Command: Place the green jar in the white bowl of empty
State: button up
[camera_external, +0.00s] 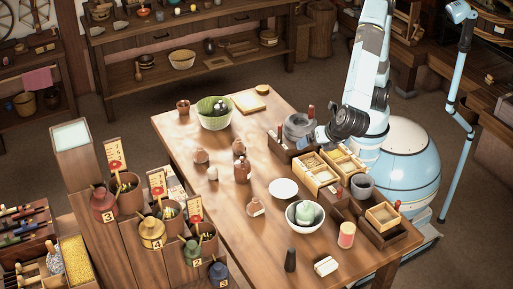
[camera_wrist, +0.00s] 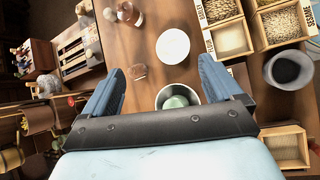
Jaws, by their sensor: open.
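The green jar (camera_external: 306,211) is pale green and sits inside the white bowl (camera_external: 303,230) near the table's front right. In the wrist view the jar (camera_wrist: 177,102) shows inside the bowl (camera_wrist: 160,93), low between my fingers, its lower side hidden by my gripper's body. My gripper (camera_wrist: 161,65) is open with nothing between its fingers, above the table; the jar is apart from both fingers. In the external view my wrist is right of the bowl and higher, and my fingers are hard to make out.
A white plate (camera_external: 284,188) lies behind the bowl. Brown jars (camera_external: 242,171) stand left of it.

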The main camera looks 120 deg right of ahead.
jog(key=s+d+r+m+y, duration=0.2)
jog(key=s+d+r+m, duration=0.25)
jog(key=d, duration=0.25)
jog(key=s+d+r+m+y, duration=0.25)
jog(key=s+d+r, duration=0.2)
jog(key=d, duration=0.25)
jog(key=s+d+r+m+t+y, duration=0.3)
jog(key=s+d+m, duration=0.4)
jog(key=s, duration=0.4)
jog(key=shift+s+d+r+m+t, duration=0.15)
jog(key=shift+r+m+t, duration=0.15)
jog(key=shift+r+m, duration=0.6)
